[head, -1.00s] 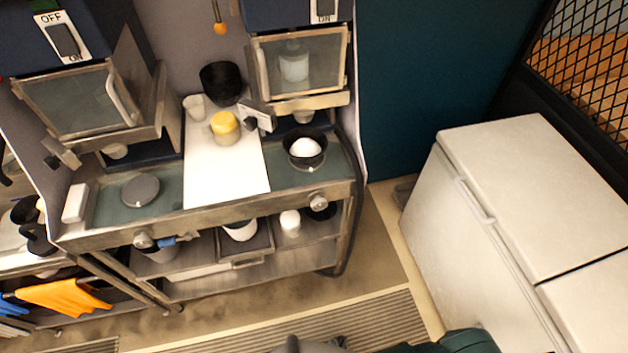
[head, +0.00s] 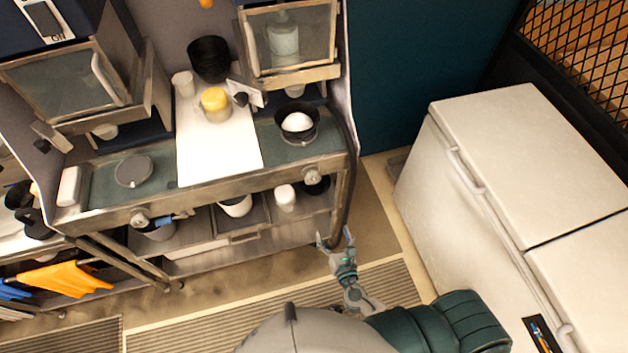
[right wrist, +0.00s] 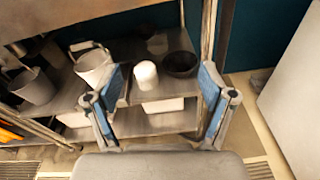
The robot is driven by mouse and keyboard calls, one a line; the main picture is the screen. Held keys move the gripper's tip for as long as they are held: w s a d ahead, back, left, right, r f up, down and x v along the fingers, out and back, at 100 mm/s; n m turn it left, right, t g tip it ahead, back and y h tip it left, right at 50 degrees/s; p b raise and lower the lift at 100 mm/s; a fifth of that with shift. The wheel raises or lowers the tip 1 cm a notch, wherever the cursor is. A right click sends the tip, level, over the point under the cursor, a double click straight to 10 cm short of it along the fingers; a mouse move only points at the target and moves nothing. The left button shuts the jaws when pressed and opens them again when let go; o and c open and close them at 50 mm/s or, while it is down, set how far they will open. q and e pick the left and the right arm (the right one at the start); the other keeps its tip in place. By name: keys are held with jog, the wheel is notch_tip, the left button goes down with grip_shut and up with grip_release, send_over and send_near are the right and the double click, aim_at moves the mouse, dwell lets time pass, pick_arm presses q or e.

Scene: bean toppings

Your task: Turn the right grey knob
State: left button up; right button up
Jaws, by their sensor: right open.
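The right grey knob (head: 310,172) is on the front edge of the counter, at the right end, below the black bowl with a white round thing in it (head: 298,123). A second grey knob (head: 139,220) is farther left on the same edge, beside a blue item. My right gripper (head: 334,240) is open and empty, below and a little right of the right knob, clearly apart from it. In the right wrist view its two blue-padded fingers (right wrist: 160,90) are spread before the lower shelf. The knob cannot be made out there. My left gripper is not in view.
The lower shelf holds a white jar (right wrist: 146,75), a dark bowl (right wrist: 180,63) and a white bucket (right wrist: 92,68). A white chest (head: 520,165) stands on the right. The floor between it and the counter is clear.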

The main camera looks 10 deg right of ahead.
notch_tip(320, 180, up, 5)
jog(key=a+n+t, duration=0.1)
jog(key=n, duration=0.1)
jog(key=p, duration=0.3)
send_near(314, 181)
jog(key=w, duration=1)
jog(key=shift+a+f, duration=0.1)
jog(key=shift+f, duration=0.15)
jog(key=c, duration=1.2)
